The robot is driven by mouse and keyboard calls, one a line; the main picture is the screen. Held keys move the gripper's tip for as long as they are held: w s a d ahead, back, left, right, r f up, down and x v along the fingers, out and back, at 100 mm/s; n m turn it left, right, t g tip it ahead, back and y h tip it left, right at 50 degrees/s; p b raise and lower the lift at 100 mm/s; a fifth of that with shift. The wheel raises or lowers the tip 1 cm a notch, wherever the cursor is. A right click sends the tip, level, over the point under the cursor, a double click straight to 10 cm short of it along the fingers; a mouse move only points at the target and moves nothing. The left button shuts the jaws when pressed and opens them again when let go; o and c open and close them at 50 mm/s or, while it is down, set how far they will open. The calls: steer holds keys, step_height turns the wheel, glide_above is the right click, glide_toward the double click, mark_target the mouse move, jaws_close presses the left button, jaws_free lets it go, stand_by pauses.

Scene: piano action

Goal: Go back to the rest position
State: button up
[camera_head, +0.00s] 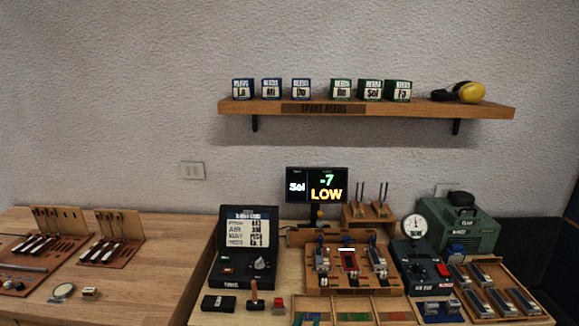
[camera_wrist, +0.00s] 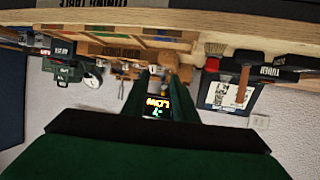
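My gripper (camera_wrist: 158,96) shows only in the wrist view, which is upside down. Its two dark green fingers stand apart with nothing held between them, so it is open and empty. Between and beyond the fingers the tuner display (camera_wrist: 157,106) is visible. My arm and gripper do not show in the head view. There the display (camera_head: 317,186) reads "Sol", "-7" and "LOW" above the bench. A wooden reed fixture (camera_head: 354,283) with a red piece in its middle stands in front of it.
A shelf (camera_head: 420,106) with several labelled reed boxes and yellow earmuffs hangs on the wall. A black case (camera_head: 245,262), a gauge unit (camera_head: 418,262) and a green machine (camera_head: 470,228) crowd the bench. Tool boards (camera_head: 113,238) lie at left, with bare wood (camera_head: 172,262) beside them.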

steer(key=s+a+f+n+t+y, duration=0.1)
steer(key=s+a+f, duration=0.2)
steer(key=s+f, duration=0.6)
steer(key=s+a+f+n+y, duration=0.15)
steer(key=s+f, duration=0.25)
steer(key=s, duration=0.8)
steer(key=s+r, duration=0.2)
steer(key=s, duration=1)
steer(key=s+r+t+y, duration=0.1)
steer(key=s+r, duration=0.2)
steer(key=s, duration=0.9)
steer(key=shift+s+a+r+n, duration=0.15)
steer(key=shift+a+r+n, duration=0.1)
steer(key=shift+n, duration=0.1)
